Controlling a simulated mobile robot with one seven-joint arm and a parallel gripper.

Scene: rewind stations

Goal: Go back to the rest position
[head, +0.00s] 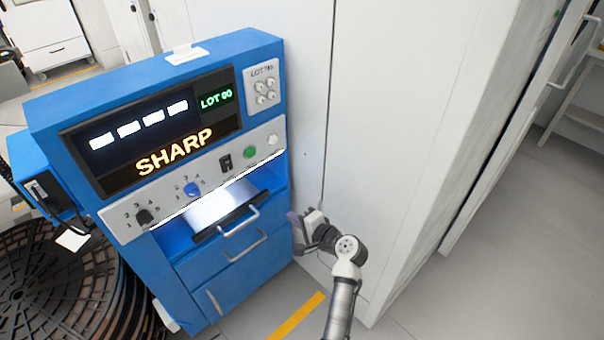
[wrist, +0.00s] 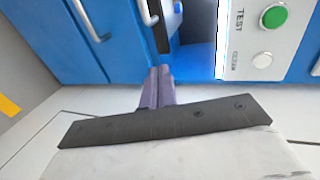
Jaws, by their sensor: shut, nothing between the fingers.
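My gripper (head: 294,218) is at the right front edge of the blue station in the head view, beside the drawer handles, at the end of my bent arm. In the wrist view my gripper's purple-grey fingers (wrist: 158,72) are together with nothing between them. They point toward the blue cabinet (wrist: 200,22) and its open lit bay. I cannot tell the exact gap between fingertips and cabinet.
The blue station (head: 245,285) has a lit display (head: 150,125) reading SHARP and LOT 00, knobs, and a green button (head: 250,153). White cabinets (head: 400,120) stand close on the right. Dark reels (head: 60,275) stack at left. Grey floor (head: 520,240) is free at right.

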